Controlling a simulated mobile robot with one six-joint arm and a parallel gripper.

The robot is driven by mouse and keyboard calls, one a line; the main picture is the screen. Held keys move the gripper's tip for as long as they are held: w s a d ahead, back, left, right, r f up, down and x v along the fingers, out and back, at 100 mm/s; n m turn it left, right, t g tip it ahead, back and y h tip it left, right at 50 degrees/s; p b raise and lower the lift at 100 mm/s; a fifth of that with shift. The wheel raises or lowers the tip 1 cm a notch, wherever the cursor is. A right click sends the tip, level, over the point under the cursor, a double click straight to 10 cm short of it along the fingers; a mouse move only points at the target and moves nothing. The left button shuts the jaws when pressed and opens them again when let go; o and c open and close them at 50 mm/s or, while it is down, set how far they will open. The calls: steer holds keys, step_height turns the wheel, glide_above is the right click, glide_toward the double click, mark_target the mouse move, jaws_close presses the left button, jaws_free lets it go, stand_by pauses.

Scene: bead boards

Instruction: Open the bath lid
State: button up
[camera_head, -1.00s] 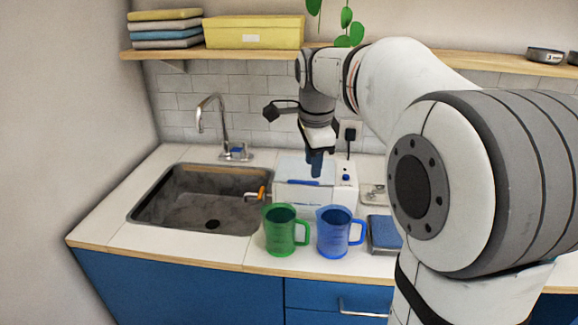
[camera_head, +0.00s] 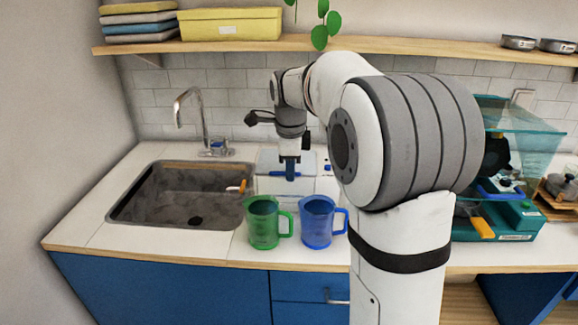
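The bath is a white box (camera_head: 283,187) with a pale, see-through lid (camera_head: 268,164) and a blue handle (camera_head: 277,174). It stands on the counter right of the sink, and its lid looks shut. My gripper (camera_head: 290,174) points down at the lid, with its blue fingertips at the handle. I cannot tell whether the fingers touch the handle or stand around it, and the gap between them is too small to make out.
A green jug (camera_head: 263,224) and a blue jug (camera_head: 317,224) stand in front of the bath. The sink (camera_head: 165,195) with its tap (camera_head: 190,105) is to the left. A teal machine with a clear cover (camera_head: 522,128) is at right. A shelf (camera_head: 380,45) runs above.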

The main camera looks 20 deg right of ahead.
jaws_close()
stand_by(0.4)
steer(key=shift+a+r, duration=0.1)
